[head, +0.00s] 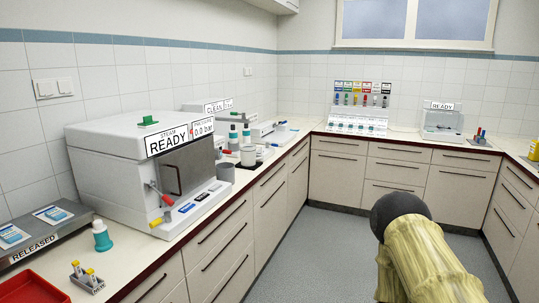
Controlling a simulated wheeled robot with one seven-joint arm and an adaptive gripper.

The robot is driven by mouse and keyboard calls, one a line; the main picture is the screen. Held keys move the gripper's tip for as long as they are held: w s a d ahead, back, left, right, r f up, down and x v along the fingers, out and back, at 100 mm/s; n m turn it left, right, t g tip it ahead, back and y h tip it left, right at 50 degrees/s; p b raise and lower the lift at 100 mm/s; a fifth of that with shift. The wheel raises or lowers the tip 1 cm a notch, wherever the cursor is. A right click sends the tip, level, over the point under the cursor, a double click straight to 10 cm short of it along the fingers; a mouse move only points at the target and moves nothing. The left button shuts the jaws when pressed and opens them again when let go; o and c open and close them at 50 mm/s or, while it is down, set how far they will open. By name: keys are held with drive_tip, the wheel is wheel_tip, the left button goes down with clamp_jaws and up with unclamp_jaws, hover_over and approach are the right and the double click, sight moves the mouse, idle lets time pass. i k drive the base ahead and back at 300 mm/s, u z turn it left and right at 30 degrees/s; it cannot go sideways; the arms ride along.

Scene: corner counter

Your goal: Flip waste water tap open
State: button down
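No tap carries a label that I can read as waste water. A white steam steriliser (145,165) on the left counter shows READY and a pressure of 0.0 bar. Low on its front corner are a red-tipped lever (165,198) and a yellow-tipped lever (158,221); the yellow one is lower. A white rack (357,121) at the back holds a row of small coloured fittings under coloured labels, too small to read. A pale yellow link with a dark rounded end, part of my arm, rises at lower right. My gripper is not in view.
A grey cup (225,172) stands beyond the steriliser. The grey floor (310,250) between the cabinets is clear.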

sight(227, 152)
drive_tip(key=z, duration=0.05)
drive_tip(key=i, duration=1.1)
drive_tip(key=u, duration=0.55)
